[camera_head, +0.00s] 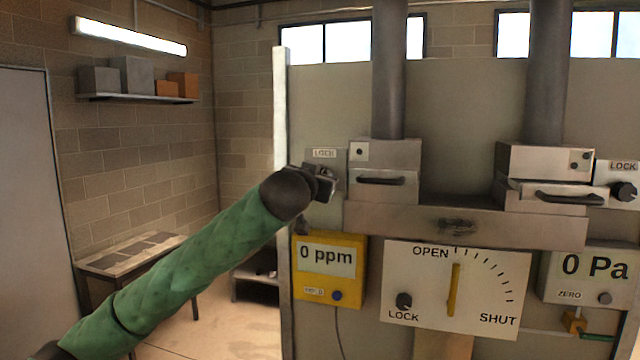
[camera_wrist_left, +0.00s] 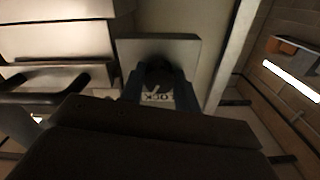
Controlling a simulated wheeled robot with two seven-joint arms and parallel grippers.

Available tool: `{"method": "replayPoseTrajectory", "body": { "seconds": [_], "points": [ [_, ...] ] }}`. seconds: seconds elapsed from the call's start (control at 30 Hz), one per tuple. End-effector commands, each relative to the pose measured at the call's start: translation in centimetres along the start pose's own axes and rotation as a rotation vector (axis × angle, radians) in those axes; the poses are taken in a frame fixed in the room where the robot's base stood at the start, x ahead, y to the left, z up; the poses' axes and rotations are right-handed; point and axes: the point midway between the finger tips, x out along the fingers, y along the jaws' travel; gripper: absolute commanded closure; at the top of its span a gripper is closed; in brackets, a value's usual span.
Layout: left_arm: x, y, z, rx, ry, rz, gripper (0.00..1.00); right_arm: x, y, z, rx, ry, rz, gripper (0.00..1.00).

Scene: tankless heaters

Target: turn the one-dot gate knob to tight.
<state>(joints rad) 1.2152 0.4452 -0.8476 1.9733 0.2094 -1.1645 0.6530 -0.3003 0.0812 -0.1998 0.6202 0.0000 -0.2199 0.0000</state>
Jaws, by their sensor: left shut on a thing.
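The one-dot gate (camera_head: 385,157) is a metal box with a single dot at its top left and a dark handle. Beside it on the left is a small pale plate (camera_head: 324,154) with a lock label. My left gripper (camera_head: 325,182) is at this plate and covers its knob in the head view. In the left wrist view the dark round knob (camera_wrist_left: 158,74) sits on the pale plate (camera_wrist_left: 190,48), between the two fingers of my left gripper (camera_wrist_left: 158,90). The gripper is shut on the knob. The knob's pointer direction is hard to read. My right gripper is out of view.
The two-dot gate (camera_head: 550,165) has its own lock knob (camera_head: 624,191) at the right. Below are a yellow meter (camera_head: 330,285) reading 0 ppm, an OPEN–SHUT dial panel (camera_head: 430,300) and a gauge (camera_head: 590,275) reading 0 Pa. The gate handle (camera_head: 380,181) juts out near my gripper.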

Motion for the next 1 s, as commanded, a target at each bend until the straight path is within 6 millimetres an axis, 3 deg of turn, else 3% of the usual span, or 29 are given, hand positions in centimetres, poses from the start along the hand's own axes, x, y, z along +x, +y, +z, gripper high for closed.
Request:
{"method": "replayPoseTrajectory", "body": {
  "seconds": [0.3, 0.5, 1.0],
  "points": [
    [0.0, 0.1, 0.2, 0.297, 0.001, 0.000, 0.91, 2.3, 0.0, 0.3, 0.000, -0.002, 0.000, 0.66],
    [0.0, 0.0, 0.2, 0.488, 0.001, -0.001, 0.91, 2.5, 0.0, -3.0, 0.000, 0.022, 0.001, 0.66],
    [0.0, -0.1, 0.0, 0.964, 0.001, 0.000, 0.91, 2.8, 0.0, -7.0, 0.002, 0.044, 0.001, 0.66]
  ]
}}
